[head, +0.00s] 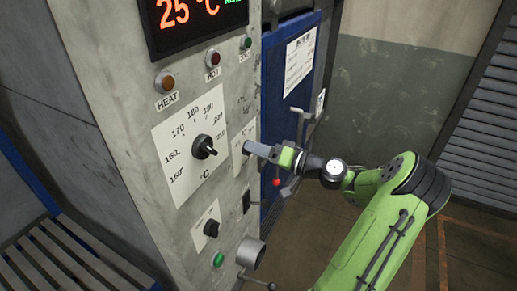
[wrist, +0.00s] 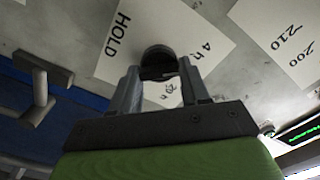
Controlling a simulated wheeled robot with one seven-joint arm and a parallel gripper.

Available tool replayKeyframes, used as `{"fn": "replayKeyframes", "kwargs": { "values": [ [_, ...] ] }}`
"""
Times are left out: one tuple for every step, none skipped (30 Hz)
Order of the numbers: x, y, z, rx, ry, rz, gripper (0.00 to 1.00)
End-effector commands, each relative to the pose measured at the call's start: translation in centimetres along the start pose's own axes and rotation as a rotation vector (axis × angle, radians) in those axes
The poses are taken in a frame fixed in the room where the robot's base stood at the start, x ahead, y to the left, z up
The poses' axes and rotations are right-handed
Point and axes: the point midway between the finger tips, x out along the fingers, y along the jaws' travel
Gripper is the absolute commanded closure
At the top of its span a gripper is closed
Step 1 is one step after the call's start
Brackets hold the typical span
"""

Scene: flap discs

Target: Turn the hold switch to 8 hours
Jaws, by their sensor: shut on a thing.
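The hold switch is a black knob (wrist: 157,54) on a white plate (wrist: 118,38) marked HOLD in the wrist view. A "4 h" label shows right of the knob, and another label, hard to read, shows between my fingers. My gripper (wrist: 160,70) has one finger on each side of the knob and is shut on it. The fingers hide part of the dial. In the head view my gripper (head: 250,148) reaches in from the right to the hold plate (head: 239,132), and the knob is hidden behind it. I cannot tell which mark the knob points to.
The temperature dial (head: 205,148) is close left of my gripper. A smaller black switch (head: 211,228) and a green button (head: 217,259) are below. A blue door (head: 283,90) with a handle is just right of the panel.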

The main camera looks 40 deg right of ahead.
Motion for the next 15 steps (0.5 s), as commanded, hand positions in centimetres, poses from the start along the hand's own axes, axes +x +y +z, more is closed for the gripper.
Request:
{"fn": "replayKeyframes", "kwargs": {
  "values": [
    [-0.02, -0.07, -0.07, 0.025, -0.002, 0.003, 0.85],
    [-0.01, -0.08, -0.08, 0.042, -0.003, 0.003, 0.85],
    [0.0, -0.11, -0.1, 0.065, -0.003, 0.003, 0.85],
    [0.01, -0.13, -0.11, 0.086, -0.003, 0.003, 0.85],
    [0.0, -0.14, -0.12, 0.107, -0.003, 0.003, 0.85],
    [-0.01, -0.13, -0.13, 0.139, -0.003, 0.003, 0.85],
    [-0.03, -0.12, -0.14, 0.163, -0.003, 0.003, 0.85],
    [-0.03, -0.14, -0.16, 0.188, -0.003, 0.003, 0.85],
    [-0.02, -0.16, -0.17, 0.222, -0.003, 0.003, 0.85],
    [-0.02, -0.16, -0.17, 0.247, -0.003, 0.003, 0.85],
    [-0.02, -0.14, -0.16, 0.275, -0.003, 0.003, 0.85],
    [-0.02, -0.13, -0.15, 0.31, -0.004, 0.003, 0.85],
    [-0.01, -0.13, -0.15, 0.334, -0.004, 0.003, 0.85],
    [-0.01, -0.13, -0.15, 0.361, -0.004, 0.003, 0.85],
    [-0.01, -0.1, -0.13, 0.394, -0.004, 0.003, 0.85]
  ]
}}
